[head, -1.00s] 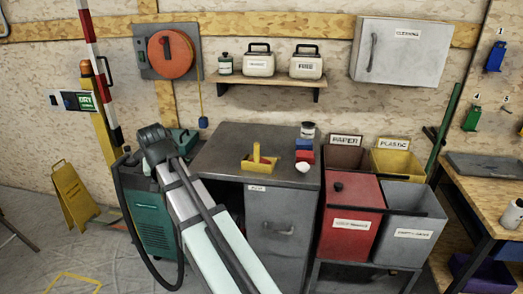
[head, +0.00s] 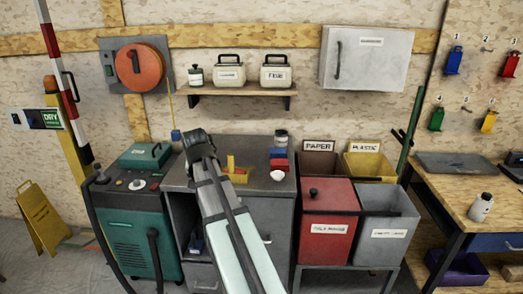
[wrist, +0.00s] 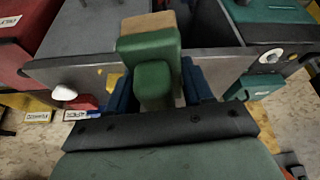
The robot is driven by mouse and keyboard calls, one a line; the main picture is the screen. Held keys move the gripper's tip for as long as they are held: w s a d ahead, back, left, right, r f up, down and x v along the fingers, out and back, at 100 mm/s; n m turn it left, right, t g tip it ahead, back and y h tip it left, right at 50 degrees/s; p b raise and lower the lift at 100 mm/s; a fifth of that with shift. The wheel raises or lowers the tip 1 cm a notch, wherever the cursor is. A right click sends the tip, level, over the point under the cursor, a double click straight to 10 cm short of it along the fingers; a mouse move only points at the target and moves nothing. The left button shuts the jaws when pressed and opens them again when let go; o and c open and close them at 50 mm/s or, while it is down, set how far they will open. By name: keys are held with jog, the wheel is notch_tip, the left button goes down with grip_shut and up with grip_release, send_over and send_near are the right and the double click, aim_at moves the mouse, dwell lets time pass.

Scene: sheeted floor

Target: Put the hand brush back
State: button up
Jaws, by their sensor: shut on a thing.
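In the wrist view, my gripper (wrist: 161,84) is shut on the hand brush (wrist: 150,55), a green block with a tan far end that I take for bristles. The blue fingers sit on either side of its green part. In the head view, the dark end of my arm (head: 198,143) is over the left part of the grey cabinet top (head: 258,165); the brush and fingers are hidden there. On the right, a board (head: 473,90) has numbered hooks; blue, red, green and yellow items hang on some, and the hooks at 2 and 5 look bare.
Labelled bins (head: 328,210) and a workbench (head: 465,190) stand to the right.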

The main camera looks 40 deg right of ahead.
jog(key=d+m, duration=0.1)
jog(key=d, duration=0.7)
jog(key=d+f+m, duration=0.1)
jog(key=d, duration=0.7)
jog(key=d+f+m+h, duration=0.1)
jog(key=d, duration=0.7)
jog(key=shift+w+d+f+g, duration=0.15)
jog(key=shift+f+g, duration=0.1)
jog(key=shift+g, duration=0.15)
jog(key=w+d, duration=0.5)
jog(key=w, duration=0.1)
jog(key=r+n, duration=0.1)
send_over(262, 147)
jog(key=s+a, duration=0.1)
notch_tip(262, 147, down, 2)
jog(key=shift+s+a+f, duration=0.1)
jog(key=shift+a, duration=0.05)
jog(key=shift+w+f, duration=0.2)
jog(key=shift+f, duration=2.15)
jog(key=shift+f, duration=0.15)
jog(key=o, duration=1.1)
jog(key=shift+t, duration=0.3)
